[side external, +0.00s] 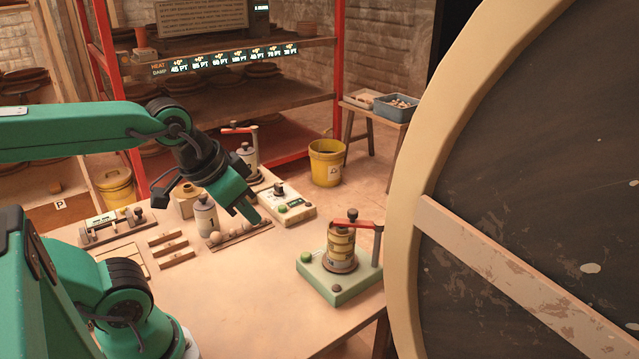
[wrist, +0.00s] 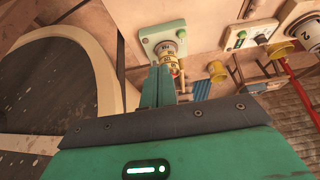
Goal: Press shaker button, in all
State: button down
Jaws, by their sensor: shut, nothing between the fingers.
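A pale green base (side external: 335,287) stands at the right of the table and carries a yellow banded stack (side external: 341,243) under a red-handled clamp. A cream control box (side external: 287,207) behind my gripper also has a green button (side external: 281,233). No label readable here tells which button is the shaker's. My gripper (side external: 256,217) is shut and empty, above the table, left of the green base and apart from both buttons. In the wrist view its fingers (wrist: 158,78) point towards the green base (wrist: 150,45).
A grey-topped canister (side external: 205,215) and a tray of small balls stand left of my gripper. A second red-handled press (side external: 243,150) stands behind. A yellow bucket (side external: 326,163) is on the floor. A large round wheel (side external: 540,180) fills the right side. The front table is clear.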

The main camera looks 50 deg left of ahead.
jog(key=shift+w, duration=0.1)
dwell(0.7)
jog(key=m+t+y, duration=0.1)
jog(key=m+t, duration=0.1)
jog(key=m, duration=0.6)
send_over(303, 256)
notch_tip(303, 256, down, 9)
jog(key=shift+f, duration=0.25)
jog(key=shift+f, duration=4.2)
